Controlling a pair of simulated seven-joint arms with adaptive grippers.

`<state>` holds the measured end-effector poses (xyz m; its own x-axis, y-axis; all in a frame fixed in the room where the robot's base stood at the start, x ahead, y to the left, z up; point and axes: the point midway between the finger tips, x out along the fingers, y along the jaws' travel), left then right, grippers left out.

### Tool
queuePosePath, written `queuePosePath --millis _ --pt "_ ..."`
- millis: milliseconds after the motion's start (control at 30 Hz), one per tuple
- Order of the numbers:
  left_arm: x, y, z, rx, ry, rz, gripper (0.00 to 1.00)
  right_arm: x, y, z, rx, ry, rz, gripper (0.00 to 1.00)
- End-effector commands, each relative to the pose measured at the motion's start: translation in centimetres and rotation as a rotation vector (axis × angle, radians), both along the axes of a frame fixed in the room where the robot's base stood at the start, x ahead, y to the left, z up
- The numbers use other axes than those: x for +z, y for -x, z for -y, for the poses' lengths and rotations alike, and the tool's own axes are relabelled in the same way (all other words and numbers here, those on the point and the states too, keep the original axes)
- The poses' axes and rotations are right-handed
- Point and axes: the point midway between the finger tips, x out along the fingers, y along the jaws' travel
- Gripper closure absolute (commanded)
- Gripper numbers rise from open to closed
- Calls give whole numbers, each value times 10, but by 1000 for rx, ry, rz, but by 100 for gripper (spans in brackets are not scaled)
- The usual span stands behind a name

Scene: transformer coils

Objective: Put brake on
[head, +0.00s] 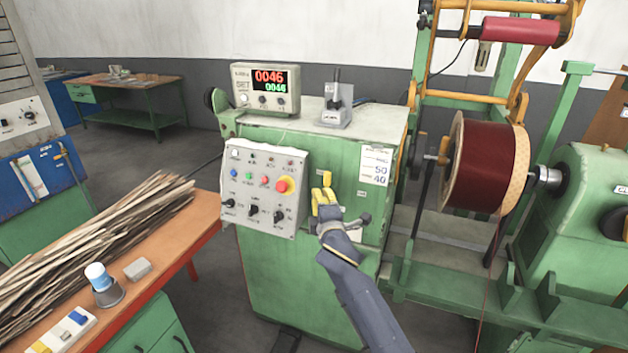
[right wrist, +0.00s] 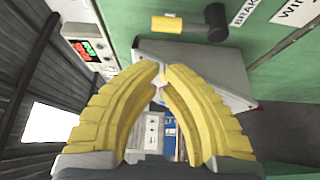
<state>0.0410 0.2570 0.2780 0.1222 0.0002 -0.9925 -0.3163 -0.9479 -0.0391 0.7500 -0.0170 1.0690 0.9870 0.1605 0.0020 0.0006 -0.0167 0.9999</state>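The winding machine's green cabinet (head: 290,275) stands mid-picture in the head view. My right gripper (head: 326,207) is in front of its face, just right of the grey control panel (head: 236,172). In the right wrist view the yellow fingers (right wrist: 162,68) curve in until their tips nearly meet, with no object between them. A lever with a yellow grip and black end (right wrist: 192,26) lies beyond the fingertips, apart from them, beside a partly cut-off "BRAKE" label (right wrist: 243,12). In the head view the gripper's yellow and the lever are hard to separate. My left gripper is not in view.
A red emergency button (head: 285,185) is on the control panel. A counter box (head: 266,88) reading 0046 stands on the cabinet. A dark red wire coil (head: 484,165) is at right. A bench (head: 170,270) with wooden strips is at left.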

Motion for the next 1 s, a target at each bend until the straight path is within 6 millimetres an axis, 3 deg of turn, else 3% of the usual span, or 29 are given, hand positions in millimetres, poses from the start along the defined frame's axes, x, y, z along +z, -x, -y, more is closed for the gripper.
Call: queuePosePath --millis 533,1000 --pt "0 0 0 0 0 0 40 0 -5 0 -1 18 1 100" --pt "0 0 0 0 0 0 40 -1 -65 -10 -2 17 0 100"
